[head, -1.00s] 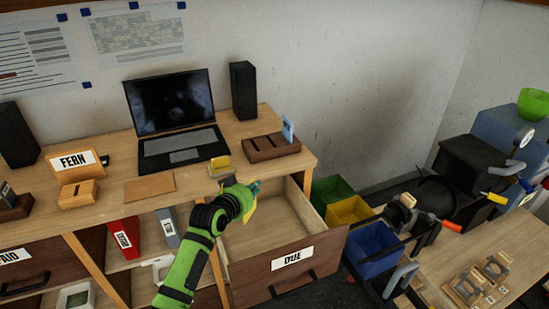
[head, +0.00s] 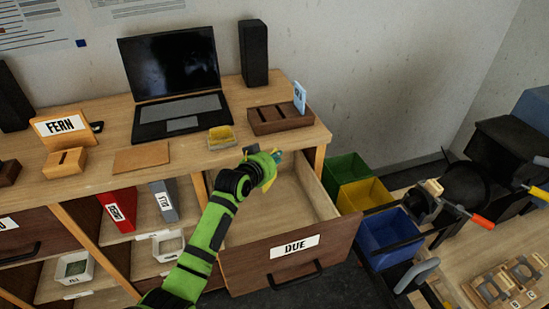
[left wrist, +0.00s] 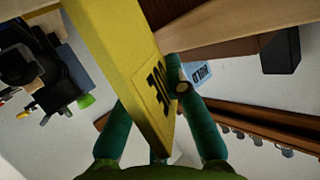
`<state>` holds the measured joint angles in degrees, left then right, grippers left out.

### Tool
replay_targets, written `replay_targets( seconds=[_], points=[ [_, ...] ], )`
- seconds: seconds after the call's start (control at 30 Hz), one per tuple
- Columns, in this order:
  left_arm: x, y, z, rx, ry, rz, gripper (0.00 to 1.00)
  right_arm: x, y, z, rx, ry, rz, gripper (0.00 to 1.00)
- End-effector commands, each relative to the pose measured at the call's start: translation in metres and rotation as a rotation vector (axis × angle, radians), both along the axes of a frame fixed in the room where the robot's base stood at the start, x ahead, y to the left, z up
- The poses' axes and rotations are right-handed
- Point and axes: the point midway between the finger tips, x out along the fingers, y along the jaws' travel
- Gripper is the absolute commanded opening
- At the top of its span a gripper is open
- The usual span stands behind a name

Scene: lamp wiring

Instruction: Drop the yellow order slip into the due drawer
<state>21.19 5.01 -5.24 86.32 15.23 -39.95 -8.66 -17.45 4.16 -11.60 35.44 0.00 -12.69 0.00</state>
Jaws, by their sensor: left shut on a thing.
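My left gripper (head: 272,160) is shut on the yellow order slip (head: 269,183), over the back left part of the open due drawer (head: 292,258). In the left wrist view the slip (left wrist: 125,65) is a long yellow piece with dark lettering, partly cut off by the frame, between the green fingers of the gripper (left wrist: 148,92). The arm and hand hide much of the slip in the head view. The drawer is pulled out, with a white DUE label on its front and a bare wooden floor where visible. My right gripper is not in view.
The desk (head: 95,178) above holds a laptop (head: 175,85), a small yellow-topped tray (head: 221,137) and a brown slotted holder (head: 278,119) with a blue card. Green, yellow and blue bins (head: 385,238) stand right of the drawer. A cluttered bench is at far right.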

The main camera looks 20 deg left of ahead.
Motion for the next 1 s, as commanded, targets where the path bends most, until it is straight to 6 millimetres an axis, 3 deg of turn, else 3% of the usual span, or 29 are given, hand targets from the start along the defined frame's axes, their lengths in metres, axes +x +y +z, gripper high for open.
replay_targets(
  seconds=[0.1,0.3,0.33,0.4,0.6,0.77,1.0],
  points=[
    [0.0,0.0,-0.005,0.0,-0.002,0.0,0.0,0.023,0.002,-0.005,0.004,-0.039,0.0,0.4],
    [0.0,0.0,-0.004,0.0,-0.001,0.0,0.0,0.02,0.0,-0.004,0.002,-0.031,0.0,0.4],
    [0.0,0.0,-0.004,0.001,-0.001,0.0,0.17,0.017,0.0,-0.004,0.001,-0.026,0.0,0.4],
    [0.0,0.0,-0.004,0.001,-0.001,0.0,0.4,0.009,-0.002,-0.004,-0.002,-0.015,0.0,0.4],
    [0.0,0.0,-0.004,0.001,-0.001,0.0,0.4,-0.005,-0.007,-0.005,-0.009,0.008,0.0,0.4],
    [-0.001,0.0,-0.004,0.001,0.0,0.0,0.4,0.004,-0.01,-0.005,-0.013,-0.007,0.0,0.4],
    [-0.022,0.005,0.004,0.003,-0.002,0.0,0.4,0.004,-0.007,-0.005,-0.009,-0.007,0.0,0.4]
  ],
)
